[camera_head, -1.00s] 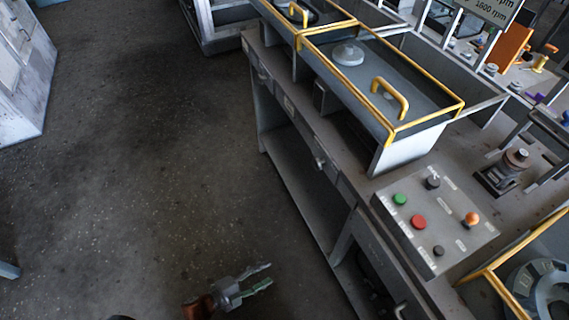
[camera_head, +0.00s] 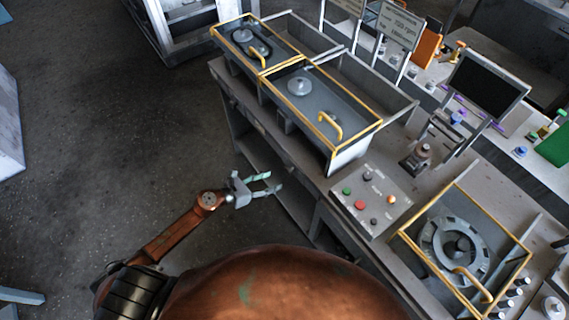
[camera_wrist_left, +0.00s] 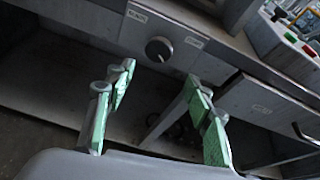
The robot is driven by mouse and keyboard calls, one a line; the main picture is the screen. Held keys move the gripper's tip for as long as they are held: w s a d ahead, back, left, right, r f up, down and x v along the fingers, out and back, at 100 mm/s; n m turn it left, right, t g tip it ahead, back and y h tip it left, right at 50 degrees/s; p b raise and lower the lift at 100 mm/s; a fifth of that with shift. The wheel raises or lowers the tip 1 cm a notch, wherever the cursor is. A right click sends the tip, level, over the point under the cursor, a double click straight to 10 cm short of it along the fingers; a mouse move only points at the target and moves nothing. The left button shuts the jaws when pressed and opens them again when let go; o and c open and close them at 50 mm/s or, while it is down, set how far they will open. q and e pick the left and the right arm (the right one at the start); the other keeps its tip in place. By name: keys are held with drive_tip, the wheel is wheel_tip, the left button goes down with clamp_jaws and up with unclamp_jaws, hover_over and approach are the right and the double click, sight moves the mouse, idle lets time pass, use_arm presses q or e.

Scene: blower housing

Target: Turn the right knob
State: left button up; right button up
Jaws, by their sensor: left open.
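A round black knob with a light ring (camera_wrist_left: 158,49) sits on the grey front panel of the bench in the left wrist view, between two small labels. This knob is not clear in the head view. My left gripper (camera_head: 265,182) is open and empty beside the bench front in the head view. In the left wrist view, its green-padded fingers (camera_wrist_left: 158,88) are spread apart, with the knob beyond them and slightly above their tips. The fingers appear apart from the knob. My right gripper does not show.
A control box (camera_head: 372,217) with green, red, black and orange controls stands on the bench, right of my gripper. A drawer front (camera_wrist_left: 262,108) is right of the knob. Yellow-framed housings (camera_head: 345,152) line the bench top. Open floor (camera_head: 120,130) lies to the left.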

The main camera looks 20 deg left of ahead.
sight(286, 172)
use_arm(q)
drive_tip(key=shift+m, duration=0.4)
drive_tip(key=x, duration=0.5)
drive_tip(key=w+r+x, duration=0.1)
drive_tip(key=x, duration=0.1)
drive_tip(key=shift+w+f+p, duration=0.1)
drive_tip(key=shift+w+p, duration=0.05)
drive_tip(key=shift+p, duration=0.2)
drive_tip(key=c, duration=1.2)
